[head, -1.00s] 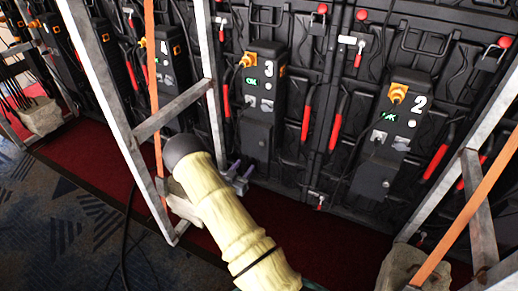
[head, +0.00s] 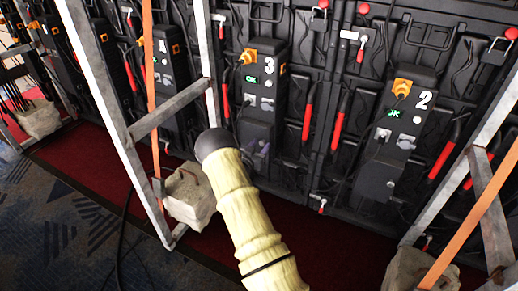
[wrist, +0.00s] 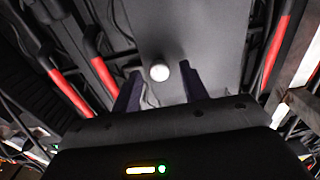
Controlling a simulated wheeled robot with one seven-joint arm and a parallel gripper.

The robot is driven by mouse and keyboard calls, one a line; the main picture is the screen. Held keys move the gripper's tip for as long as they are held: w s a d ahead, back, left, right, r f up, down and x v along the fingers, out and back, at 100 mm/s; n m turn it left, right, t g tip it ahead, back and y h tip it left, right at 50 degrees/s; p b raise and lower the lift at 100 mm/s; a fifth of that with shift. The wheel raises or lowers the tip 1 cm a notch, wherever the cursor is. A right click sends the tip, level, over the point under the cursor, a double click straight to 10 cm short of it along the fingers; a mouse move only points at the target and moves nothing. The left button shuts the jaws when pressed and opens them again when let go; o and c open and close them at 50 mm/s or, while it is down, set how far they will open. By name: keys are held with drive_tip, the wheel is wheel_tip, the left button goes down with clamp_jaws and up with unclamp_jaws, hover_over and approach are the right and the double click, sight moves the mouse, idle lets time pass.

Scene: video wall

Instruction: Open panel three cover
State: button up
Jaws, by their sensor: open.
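Panel three (head: 262,80) is a tall black box on the wall, with a white 3, an orange plug, a green lit display and small switches. Its lower cover (head: 257,131) looks closed; my gripper hides part of it. My gripper (head: 256,156) is in front of this lower part, its two purple fingers apart. In the wrist view, the fingers (wrist: 160,88) are open and point at a grey surface (wrist: 205,35) with a round white knob (wrist: 159,72) between them. Nothing is held. I cannot tell whether the fingers touch the cover.
Panel two (head: 400,130) is to the right and panel four (head: 168,75) to the left. Metal frame posts (head: 105,110) and orange straps stand on both sides. Weight bags (head: 190,197) rest at their feet. Red handles (head: 308,107) and cables line the wall.

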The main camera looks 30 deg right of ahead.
drive_tip(key=shift+c, duration=0.4)
clamp_jaws()
drive_tip(key=shift+w, duration=0.1)
